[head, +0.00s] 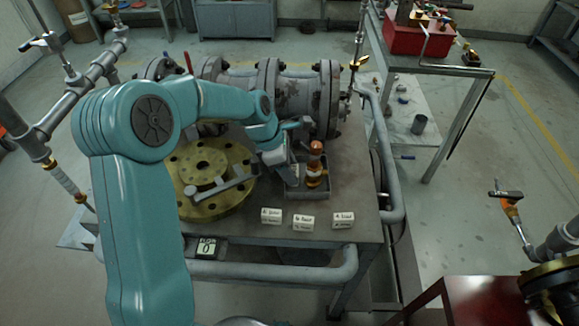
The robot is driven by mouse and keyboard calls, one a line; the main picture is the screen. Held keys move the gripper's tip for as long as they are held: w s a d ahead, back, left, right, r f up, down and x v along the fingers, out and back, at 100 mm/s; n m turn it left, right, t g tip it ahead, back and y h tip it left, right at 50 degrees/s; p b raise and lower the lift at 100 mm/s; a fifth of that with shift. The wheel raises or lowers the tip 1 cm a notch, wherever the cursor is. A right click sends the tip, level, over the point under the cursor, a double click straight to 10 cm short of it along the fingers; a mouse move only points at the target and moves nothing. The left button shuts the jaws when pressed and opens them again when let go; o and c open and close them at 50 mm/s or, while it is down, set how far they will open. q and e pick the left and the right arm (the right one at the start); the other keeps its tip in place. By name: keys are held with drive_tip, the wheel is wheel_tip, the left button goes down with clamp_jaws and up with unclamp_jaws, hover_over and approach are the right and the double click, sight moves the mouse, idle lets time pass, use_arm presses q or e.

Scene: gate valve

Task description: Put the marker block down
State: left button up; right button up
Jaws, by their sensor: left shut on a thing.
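My left gripper (287,168) reaches in from the left, over the left part of a small grey tray (306,193) on the workbench. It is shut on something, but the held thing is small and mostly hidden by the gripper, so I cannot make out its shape. Three white lettered blocks stand along the bench front: a left one (271,215), a middle one (303,222) and a right one (343,220). They are apart from the gripper. My right gripper is not in view.
A flanged pipe valve (290,95) blocks the back. Bare bench (350,190) shows right of the tray.

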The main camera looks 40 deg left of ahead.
use_arm(q)
drive_tip(key=o, duration=1.1)
drive_tip(key=shift+w+f, duration=0.1)
drive_tip(key=p+v, duration=0.1)
drive_tip(key=v, duration=1.1)
drive_tip(key=shift+p, duration=0.3)
